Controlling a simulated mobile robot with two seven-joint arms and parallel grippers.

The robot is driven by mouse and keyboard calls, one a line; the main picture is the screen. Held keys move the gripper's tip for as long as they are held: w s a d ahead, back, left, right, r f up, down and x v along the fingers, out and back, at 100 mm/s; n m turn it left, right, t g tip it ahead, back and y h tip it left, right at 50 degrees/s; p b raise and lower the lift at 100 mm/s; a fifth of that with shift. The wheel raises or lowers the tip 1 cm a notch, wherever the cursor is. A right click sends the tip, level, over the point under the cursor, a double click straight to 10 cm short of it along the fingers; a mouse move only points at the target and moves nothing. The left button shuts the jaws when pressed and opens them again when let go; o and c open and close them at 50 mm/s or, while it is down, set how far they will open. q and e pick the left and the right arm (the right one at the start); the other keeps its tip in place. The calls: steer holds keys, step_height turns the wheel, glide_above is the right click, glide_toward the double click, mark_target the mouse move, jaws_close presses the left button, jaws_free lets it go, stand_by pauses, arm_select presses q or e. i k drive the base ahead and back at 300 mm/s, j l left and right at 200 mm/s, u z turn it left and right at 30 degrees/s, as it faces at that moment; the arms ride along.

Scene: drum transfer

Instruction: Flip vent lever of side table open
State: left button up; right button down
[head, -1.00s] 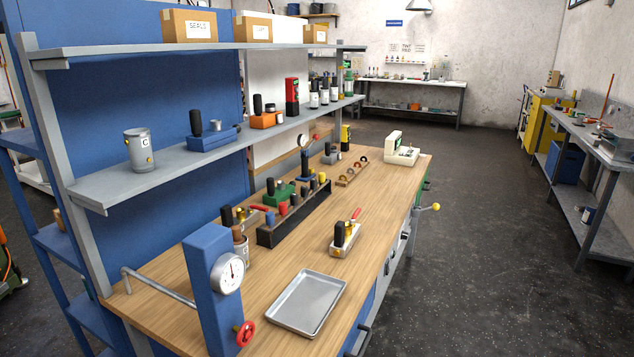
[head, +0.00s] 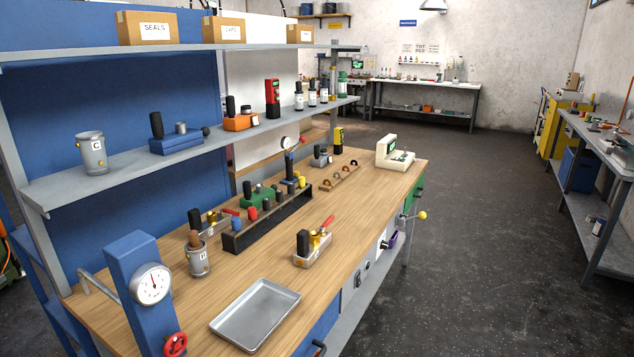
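Neither of my grippers shows in the head view. A small pale block fixture (head: 313,250) with a black knob, brass fitting and red lever (head: 328,223) stands on the wooden bench (head: 370,215); its lever slants up to the right. A similar fixture (head: 210,226) with a black knob and red lever stands farther left, partly behind a grey canister. A grey side table (head: 612,148) runs along the right wall with small items on it. I cannot tell which lever is the vent lever.
A metal tray (head: 256,314) lies at the bench's front. A blue gauge post (head: 138,300) with a red handwheel stands at the near left. A dark rack (head: 268,222) holds several knobs. A yellow-ended handle (head: 421,215) juts from the bench's right side. The floor (head: 480,240) on the right is clear.

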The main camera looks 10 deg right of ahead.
mark_target(422, 215)
steer(key=i+l, duration=0.1)
steer(key=l, duration=0.2)
steer(key=i+l+u, duration=0.1)
steer(key=l, duration=0.2)
steer(key=i+l, duration=0.1)
steer(key=l, duration=0.2)
steer(key=i+l, duration=0.15)
steer(key=l, duration=0.15)
steer(key=i+l+u, duration=0.1)
steer(key=i+l, duration=0.2)
steer(key=l, duration=0.25)
steer(key=i+l, duration=0.25)
steer(key=i+l+u, duration=0.1)
steer(key=l, duration=0.3)
steer(key=i+l, duration=0.3)
steer(key=i+l+u, duration=0.1)
steer(key=i+l, duration=0.15)
steer(key=l, duration=0.15)
steer(key=i+l, duration=0.2)
steer(key=l, duration=0.15)
steer(key=i+l, duration=0.2)
steer(key=l, duration=0.15)
steer(key=i+l+u, duration=0.1)
steer(key=l, duration=0.25)
steer(key=i+l, duration=0.3)
steer(key=l+u, duration=0.05)
